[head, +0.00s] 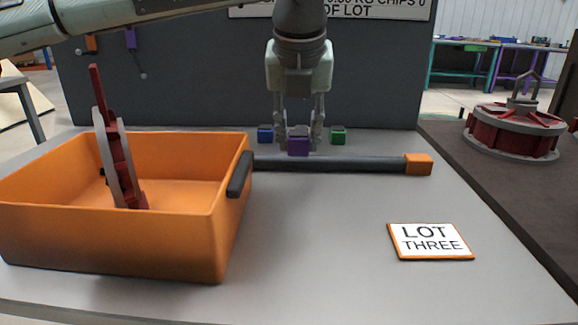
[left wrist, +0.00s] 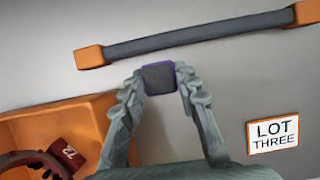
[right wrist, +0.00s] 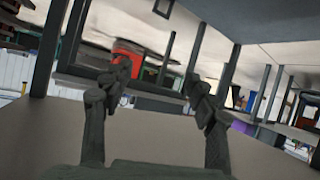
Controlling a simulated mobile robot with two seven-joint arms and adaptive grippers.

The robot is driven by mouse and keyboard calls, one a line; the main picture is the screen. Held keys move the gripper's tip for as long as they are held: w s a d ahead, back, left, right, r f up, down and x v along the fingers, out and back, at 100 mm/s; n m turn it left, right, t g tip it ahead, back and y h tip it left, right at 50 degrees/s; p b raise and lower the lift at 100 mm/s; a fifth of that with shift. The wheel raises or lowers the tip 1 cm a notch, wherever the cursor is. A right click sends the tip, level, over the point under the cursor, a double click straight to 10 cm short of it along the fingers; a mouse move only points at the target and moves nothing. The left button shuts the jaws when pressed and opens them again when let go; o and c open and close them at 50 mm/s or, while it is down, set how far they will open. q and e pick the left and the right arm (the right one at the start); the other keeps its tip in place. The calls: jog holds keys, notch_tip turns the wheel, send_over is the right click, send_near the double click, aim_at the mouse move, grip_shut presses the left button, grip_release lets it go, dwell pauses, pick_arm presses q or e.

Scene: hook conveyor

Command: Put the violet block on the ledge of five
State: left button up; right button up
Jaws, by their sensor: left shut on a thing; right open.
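The violet block (head: 299,147) is between the fingers of my left gripper (head: 299,141), which is shut on it. In the left wrist view the block (left wrist: 160,78) shows a dark face with violet edges between the fingertips. It is near the dark bar; I cannot tell whether it touches the table. A blue block (head: 265,134) is to its left and a green block (head: 338,134) to its right, near the back panel. I cannot make out a ledge marked five. My right gripper (right wrist: 152,97) is open and empty, away from the table objects.
An orange bin (head: 110,240) holding a red and grey part (head: 119,165) stands on the left. A dark bar with orange ends (head: 340,163) crosses the table. A LOT THREE card (head: 430,241) lies front right. A red and grey round machine (head: 515,130) stands far right.

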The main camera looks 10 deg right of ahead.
aim_at(298, 185)
pick_arm(q)
notch_tip(298, 185, down, 6)
jog(key=shift+r, duration=0.1)
pick_arm(e)
jog(key=shift+w+a+r, duration=0.2)
jog(key=shift+a+r, duration=0.15)
pick_arm(q)
jog(key=o, duration=1.2)
jog(key=shift+c, duration=0.2)
pick_arm(e)
jog(key=shift+w+a+r+t+y, duration=0.3)
jog(key=shift+a+r+t, duration=0.2)
jog(key=shift+r, duration=0.2)
